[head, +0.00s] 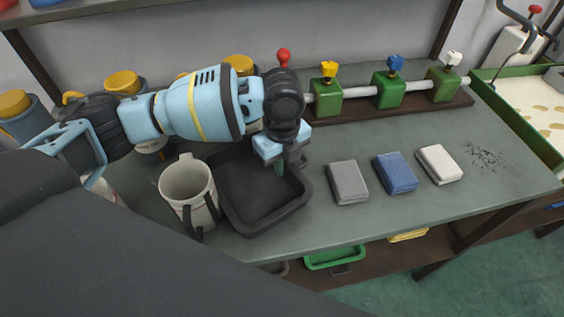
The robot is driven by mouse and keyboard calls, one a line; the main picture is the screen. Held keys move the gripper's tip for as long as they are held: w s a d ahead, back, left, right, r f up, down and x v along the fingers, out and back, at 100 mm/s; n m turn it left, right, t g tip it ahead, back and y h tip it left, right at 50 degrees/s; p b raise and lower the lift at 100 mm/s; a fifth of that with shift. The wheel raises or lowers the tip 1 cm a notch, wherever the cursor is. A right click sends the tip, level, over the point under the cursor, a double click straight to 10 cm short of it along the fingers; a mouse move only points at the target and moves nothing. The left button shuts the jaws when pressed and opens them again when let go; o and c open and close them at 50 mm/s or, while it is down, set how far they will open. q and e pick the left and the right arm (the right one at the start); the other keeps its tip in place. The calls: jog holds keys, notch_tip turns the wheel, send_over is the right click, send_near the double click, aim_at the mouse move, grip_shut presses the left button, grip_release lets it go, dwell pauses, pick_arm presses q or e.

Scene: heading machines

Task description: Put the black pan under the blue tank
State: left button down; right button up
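The black pan (240,187), a dark square tray with raised walls, lies on the grey-green bench near its front edge. My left gripper (281,166) points down over the pan's right far part, close to its right wall. Its fingertips are small and partly hidden by the wrist, so I cannot tell whether they are open or touch the pan. Blue-grey canisters with yellow lids (18,120) stand at the left; I cannot tell whether one is the blue tank. A blue knob (395,64) sits on a green valve block at the back. My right gripper is not in view.
A white mug (189,187) with dark strips on its front stands just left of the pan. Grey (348,181), blue (396,172) and white (440,163) blocks lie to the right. A valve pipe (360,92) runs along the back. A green tray (335,257) is below.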

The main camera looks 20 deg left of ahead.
pick_arm(q)
jog(key=c, duration=1.6)
grip_release()
jog(key=shift+c, duration=0.2)
notch_tip(320, 180, up, 12)
jog(key=p, duration=0.1)
jog(key=shift+r, duration=0.15)
